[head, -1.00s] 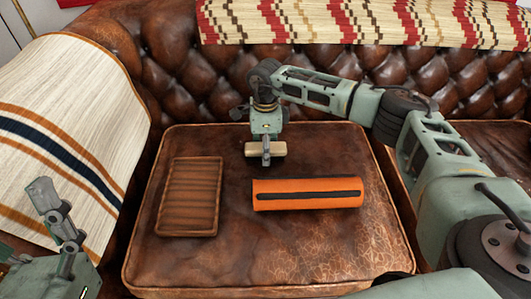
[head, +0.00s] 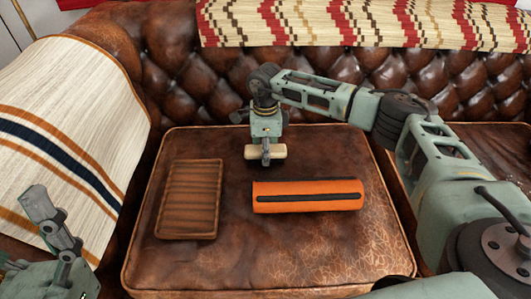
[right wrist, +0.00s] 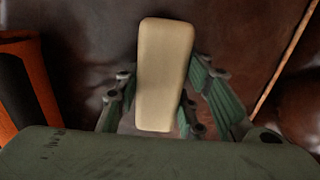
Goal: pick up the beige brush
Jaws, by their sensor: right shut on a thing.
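The beige brush (head: 279,151) shows as a small pale block at the back of the brown leather seat cushion (head: 300,262). My right gripper (head: 266,156) points down and is shut on it. In the right wrist view the brush (right wrist: 164,70) lies lengthwise between the two green fingers of the gripper (right wrist: 165,105). I cannot tell whether the brush touches the cushion or hangs just above it. My left gripper (head: 45,215) is at the lower left, apart from everything; its fingers are too unclear to tell their opening.
An orange case with a dark slot (head: 307,204) lies on the cushion, in front of the brush. A brown ridged wooden tray (head: 188,199) lies to its left. The tufted sofa back (head: 330,95) rises behind. A striped blanket (head: 60,110) covers the left armrest. The cushion's front is clear.

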